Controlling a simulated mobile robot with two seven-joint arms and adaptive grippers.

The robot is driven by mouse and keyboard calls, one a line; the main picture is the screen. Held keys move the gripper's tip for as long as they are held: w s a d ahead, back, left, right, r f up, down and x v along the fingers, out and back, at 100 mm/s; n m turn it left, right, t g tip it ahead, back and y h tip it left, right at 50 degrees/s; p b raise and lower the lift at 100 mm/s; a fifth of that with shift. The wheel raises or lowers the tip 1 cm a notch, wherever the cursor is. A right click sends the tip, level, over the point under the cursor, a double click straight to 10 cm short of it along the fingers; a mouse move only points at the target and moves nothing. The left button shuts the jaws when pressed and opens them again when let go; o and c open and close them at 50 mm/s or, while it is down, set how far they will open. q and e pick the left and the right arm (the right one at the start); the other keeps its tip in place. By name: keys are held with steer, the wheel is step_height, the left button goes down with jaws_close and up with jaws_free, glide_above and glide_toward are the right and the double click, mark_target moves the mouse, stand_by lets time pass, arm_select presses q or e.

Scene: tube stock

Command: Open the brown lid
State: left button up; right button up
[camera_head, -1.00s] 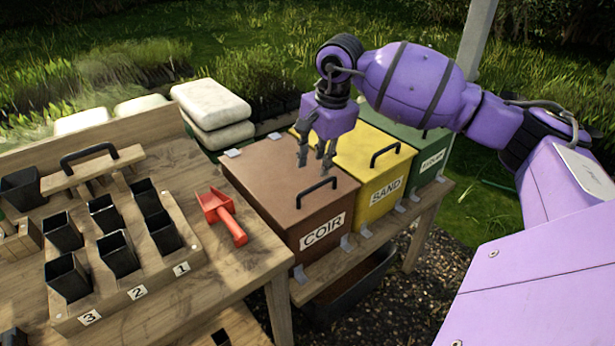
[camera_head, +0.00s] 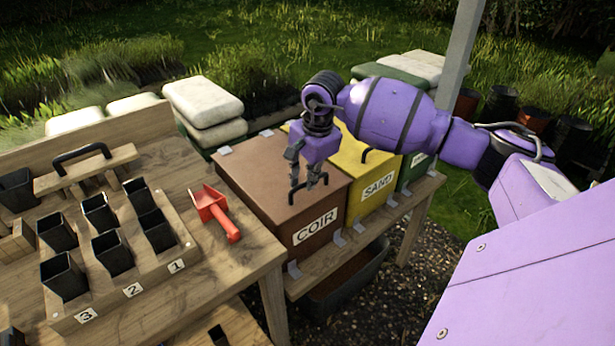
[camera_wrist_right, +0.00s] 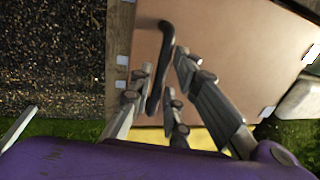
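The brown lid (camera_head: 265,172) is flat and shut on the box labelled COIR. Its black bar handle (camera_head: 306,187) lies near the front edge. My right gripper (camera_head: 308,182) is over the handle, fingers pointing down, and partly hides it. In the right wrist view the handle (camera_wrist_right: 160,70) runs between the spread fingers of the gripper (camera_wrist_right: 165,85), which look open. I cannot tell whether they touch it. My left gripper is not in view.
A yellow SAND box (camera_head: 372,190) and a green box (camera_head: 415,170) stand to the right of the brown one. A red scoop (camera_head: 216,211) lies on the wooden bench (camera_head: 200,300) at left, near several black pots. White sacks (camera_head: 203,100) lie behind.

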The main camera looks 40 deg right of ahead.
jaws_close()
steer(key=shift+r, duration=0.15)
